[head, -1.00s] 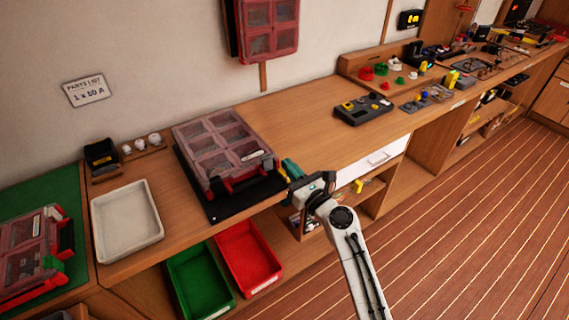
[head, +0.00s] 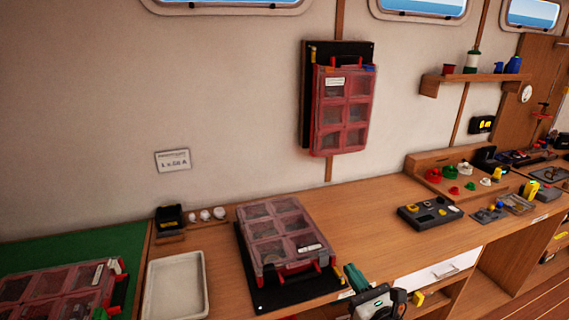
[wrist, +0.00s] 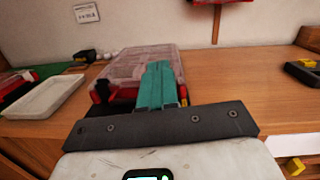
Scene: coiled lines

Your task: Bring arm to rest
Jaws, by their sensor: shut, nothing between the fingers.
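My gripper (head: 358,278) shows at the bottom of the head view, in front of the bench edge, just right of the organizer case. In the wrist view its teal fingers (wrist: 160,86) are together, with nothing between them. They point towards the case. The organizer case (head: 278,235), with a clear reddish lid and red latches, lies on a black board on the bench; it also shows behind the fingers in the wrist view (wrist: 125,66). Whether the fingers touch anything is hard to tell, but they look apart from the case.
A white tray (head: 176,288) stands left of the case, and another red case (head: 60,297) lies on a green mat. A third case (head: 342,110) hangs on the wall. A dark grey device (head: 430,213) sits on the right. The bench between case and device is clear.

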